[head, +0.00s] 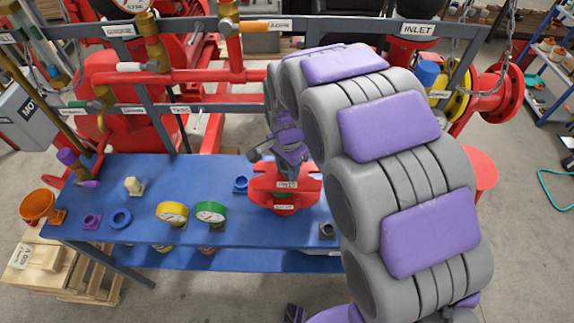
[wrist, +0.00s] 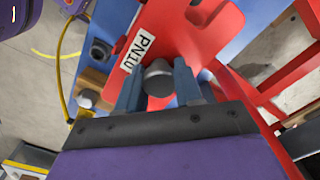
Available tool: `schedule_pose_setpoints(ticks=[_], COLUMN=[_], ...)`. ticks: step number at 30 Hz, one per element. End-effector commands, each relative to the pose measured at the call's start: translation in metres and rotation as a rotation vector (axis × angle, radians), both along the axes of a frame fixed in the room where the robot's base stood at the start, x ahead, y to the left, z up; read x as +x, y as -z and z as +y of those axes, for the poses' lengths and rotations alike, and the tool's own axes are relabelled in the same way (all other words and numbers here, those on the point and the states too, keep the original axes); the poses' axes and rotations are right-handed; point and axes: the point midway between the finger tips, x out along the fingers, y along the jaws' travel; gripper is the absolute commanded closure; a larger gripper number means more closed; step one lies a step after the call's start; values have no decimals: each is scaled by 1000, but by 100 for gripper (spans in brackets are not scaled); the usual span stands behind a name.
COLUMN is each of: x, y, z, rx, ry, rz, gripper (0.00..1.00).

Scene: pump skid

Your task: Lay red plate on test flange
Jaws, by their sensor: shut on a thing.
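The red plate (head: 266,181) is at the right part of the blue bench in the head view, below my gripper (head: 284,158). In the wrist view the red plate (wrist: 188,25) bears a white PN10 label and a grey knob (wrist: 158,76). The blue fingers of my gripper (wrist: 158,88) are shut on this knob, one on each side. The test flange seems to be the red part (head: 297,207) with a small label directly under the plate. The plate hides most of it, and I cannot tell whether the two touch.
The blue bench (head: 130,173) carries a yellow gauge (head: 172,212), a green gauge (head: 210,211), a blue ring (head: 121,218) and a small blue fitting (head: 240,184). Red piping and grey rails stand behind.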

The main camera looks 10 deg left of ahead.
Motion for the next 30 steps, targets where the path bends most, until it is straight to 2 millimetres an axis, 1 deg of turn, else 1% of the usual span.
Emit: schedule_pose_setpoints(ticks=[13,30], x=[0,1], y=[-2,-2], z=[-4,8], rx=[5,2], ry=[0,0], rz=[-2,-2], gripper=[100,100])
